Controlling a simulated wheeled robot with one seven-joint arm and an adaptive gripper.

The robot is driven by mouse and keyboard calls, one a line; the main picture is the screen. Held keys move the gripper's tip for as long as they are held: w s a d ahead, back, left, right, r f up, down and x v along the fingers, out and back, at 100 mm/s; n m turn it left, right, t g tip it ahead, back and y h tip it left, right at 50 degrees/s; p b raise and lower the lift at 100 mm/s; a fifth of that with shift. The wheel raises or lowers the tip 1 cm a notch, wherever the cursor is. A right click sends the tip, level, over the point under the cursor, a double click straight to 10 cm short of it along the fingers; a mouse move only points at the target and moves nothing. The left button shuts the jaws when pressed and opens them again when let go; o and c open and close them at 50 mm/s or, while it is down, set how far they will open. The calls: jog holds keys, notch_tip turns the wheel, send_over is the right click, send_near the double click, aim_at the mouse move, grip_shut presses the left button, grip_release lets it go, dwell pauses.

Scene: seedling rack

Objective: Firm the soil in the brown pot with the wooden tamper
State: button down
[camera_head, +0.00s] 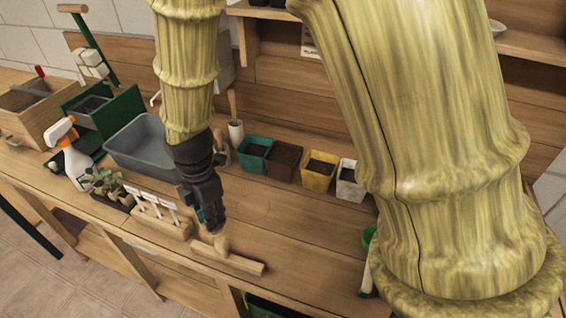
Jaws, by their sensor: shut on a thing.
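The brown pot (283,161) stands on the bench between a teal pot and a yellow pot, with dark soil inside. My gripper (211,224) points down over the front of the bench, to the left of the brown pot and nearer the front edge. It is shut on the wooden tamper (221,243), whose light wood shows just below the fingertips. The fingers hide the rest of the tamper. I cannot tell whether the tamper touches the wooden bar under it.
A teal pot (255,153), yellow pot (318,173) and white pot (350,185) flank the brown one. A wooden bar (240,262) lies at the front. A label holder (160,222), seedling tray (112,192), grey tub (140,150) and spray bottle (73,163) stand left.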

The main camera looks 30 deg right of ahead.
dwell(0.7)
jog(key=shift+w+d+r, duration=0.15)
jog(key=shift+r, duration=0.1)
jog(key=w+d+r+m+p, duration=0.4)
jog(key=w+d+r+p, duration=0.35)
jog(key=d, duration=0.25)
notch_tip(320, 180, up, 4)
jog(key=f+m+p, duration=0.1)
jog(key=m+p, duration=0.4)
jog(key=p, duration=0.2)
send_over(284, 157)
notch_tip(284, 157, down, 5)
jog(key=b, duration=0.5)
jog(key=shift+s+f, duration=0.1)
jog(key=shift+f+b, duration=0.35)
jog(key=shift+f, duration=0.75)
jog(key=shift+f, duration=1)
dwell(0.7)
jog(key=shift+r, duration=0.15)
